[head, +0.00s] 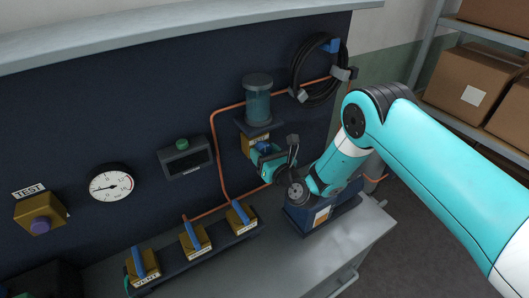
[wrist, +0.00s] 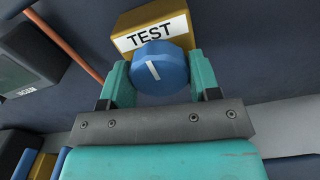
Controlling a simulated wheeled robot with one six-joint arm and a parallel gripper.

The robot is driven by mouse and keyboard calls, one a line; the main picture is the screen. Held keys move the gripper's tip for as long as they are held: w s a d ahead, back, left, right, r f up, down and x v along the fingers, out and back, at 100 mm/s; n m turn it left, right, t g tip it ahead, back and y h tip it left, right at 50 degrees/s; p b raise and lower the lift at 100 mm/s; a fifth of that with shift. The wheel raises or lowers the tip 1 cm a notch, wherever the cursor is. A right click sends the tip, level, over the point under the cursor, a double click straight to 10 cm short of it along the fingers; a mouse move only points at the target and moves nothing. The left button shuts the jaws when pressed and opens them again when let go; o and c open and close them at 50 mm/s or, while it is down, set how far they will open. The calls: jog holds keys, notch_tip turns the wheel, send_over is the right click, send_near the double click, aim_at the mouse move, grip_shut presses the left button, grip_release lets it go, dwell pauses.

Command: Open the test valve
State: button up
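In the wrist view a round blue knob (wrist: 160,68) with a slanted white line sits in front of a yellow box (wrist: 178,22) labelled TEST. My gripper (wrist: 160,80) has one teal finger on each side of the knob. Both fingers appear to touch its sides, with no clear gap. In the head view my gripper (head: 268,158) is at the yellow box (head: 252,145) below a clear cylinder, and mostly hides the knob there.
A gauge (head: 111,183), a grey box with a green button (head: 186,157) and another yellow box beneath a TEST sign (head: 40,212) are on the dark panel. Below stand yellow valves with blue handles (head: 193,236). A copper pipe (head: 217,150) runs left of my gripper.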

jog(key=c, duration=0.3)
